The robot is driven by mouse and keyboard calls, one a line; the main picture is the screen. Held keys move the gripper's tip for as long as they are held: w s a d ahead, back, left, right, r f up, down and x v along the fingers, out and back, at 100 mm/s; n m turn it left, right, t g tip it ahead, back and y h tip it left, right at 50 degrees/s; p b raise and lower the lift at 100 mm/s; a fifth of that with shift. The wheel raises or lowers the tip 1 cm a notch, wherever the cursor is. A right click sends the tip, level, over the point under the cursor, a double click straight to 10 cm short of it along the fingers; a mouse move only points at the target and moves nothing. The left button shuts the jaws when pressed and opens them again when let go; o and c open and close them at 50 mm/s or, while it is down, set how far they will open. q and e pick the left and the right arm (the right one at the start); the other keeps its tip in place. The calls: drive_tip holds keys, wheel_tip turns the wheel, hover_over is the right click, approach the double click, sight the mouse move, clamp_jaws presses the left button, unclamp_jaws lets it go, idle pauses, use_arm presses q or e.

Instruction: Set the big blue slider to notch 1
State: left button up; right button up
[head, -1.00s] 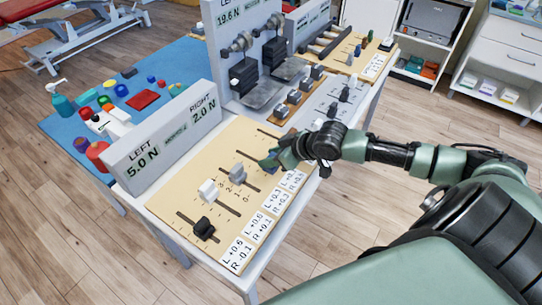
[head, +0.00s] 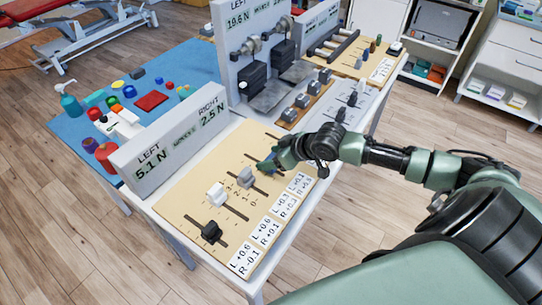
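The beige slider board (head: 188,205) lies on the white table, with a black slider (head: 211,232), a white slider (head: 216,194) and a grey slider (head: 246,176) in its slots. My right gripper (head: 268,166) is low over the slot beyond the grey slider. Its fingers are closed around a small blue-green knob, seemingly the big blue slider, which they mostly hide. Scale numbers 3 to 0 show between the white and grey sliders; the notch at the gripper cannot be read. The display (head: 172,140) reads LEFT 5.1 N, RIGHT 2.5 N. My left gripper is out of view.
Label cards (head: 270,228) line the board's front edge. Behind stand an upright panel (head: 232,62) with weights and a small board of grey knobs (head: 302,101). A blue table (head: 75,127) with colourful items is at left. Floor at the front right is clear.

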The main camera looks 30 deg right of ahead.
drive_tip(key=shift+s+d+r, duration=0.1)
drive_tip(key=shift+s+r, duration=0.05)
drive_tip(key=shift+s, duration=0.05)
drive_tip(key=v, duration=0.5)
drive_tip(key=shift+s+d+r, duration=0.15)
drive_tip(key=shift+s, duration=0.15)
drive_tip(key=shift+v, duration=0.85)
